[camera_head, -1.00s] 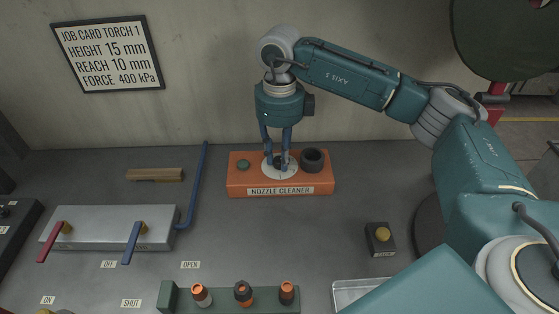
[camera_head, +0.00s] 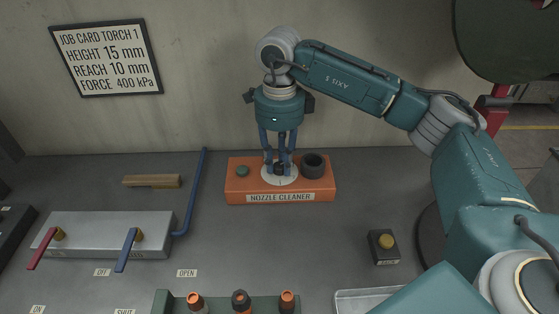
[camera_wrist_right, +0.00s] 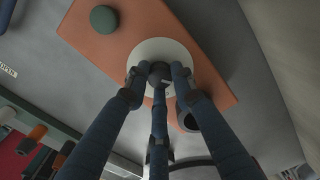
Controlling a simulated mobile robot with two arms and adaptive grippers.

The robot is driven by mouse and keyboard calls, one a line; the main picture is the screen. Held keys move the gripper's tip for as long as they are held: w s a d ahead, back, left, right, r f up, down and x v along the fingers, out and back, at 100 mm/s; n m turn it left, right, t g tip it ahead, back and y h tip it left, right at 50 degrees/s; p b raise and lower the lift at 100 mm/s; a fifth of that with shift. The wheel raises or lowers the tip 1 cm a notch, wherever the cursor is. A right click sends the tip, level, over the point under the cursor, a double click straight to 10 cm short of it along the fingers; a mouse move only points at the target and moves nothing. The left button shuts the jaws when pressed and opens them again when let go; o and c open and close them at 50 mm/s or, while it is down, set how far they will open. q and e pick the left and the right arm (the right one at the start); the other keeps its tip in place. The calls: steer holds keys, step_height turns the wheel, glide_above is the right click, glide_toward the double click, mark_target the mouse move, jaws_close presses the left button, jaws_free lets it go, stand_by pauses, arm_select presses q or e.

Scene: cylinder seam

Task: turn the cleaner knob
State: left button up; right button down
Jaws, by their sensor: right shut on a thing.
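The nozzle cleaner (camera_head: 240,190) is an orange box at the back of the bench, with a white dial disc (camera_head: 280,181) on its top. A dark knob (camera_head: 280,169) stands in the middle of the disc. My right gripper (camera_head: 280,165) points straight down and is shut on the knob. In the right wrist view the blue fingers close around the dark knob (camera_wrist_right: 160,73) over the white disc (camera_wrist_right: 148,50). The fingers hide part of the knob. My left gripper is not in view.
A green button (camera_head: 242,171) and a dark round cup (camera_head: 313,165) flank the dial. A grey valve block (camera_head: 105,228) with red and blue levers stands left, beside a blue pipe (camera_head: 190,195). A rack of nozzles (camera_head: 225,305) and a yellow-button box (camera_head: 384,247) are nearer.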

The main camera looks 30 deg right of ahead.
mark_target(280, 165)
steer(key=shift+w+r, duration=0.1)
steer(key=c, duration=1.5)
jaws_free()
steer(key=shift+o, duration=0.2)
step_height(280, 165, up, 12)
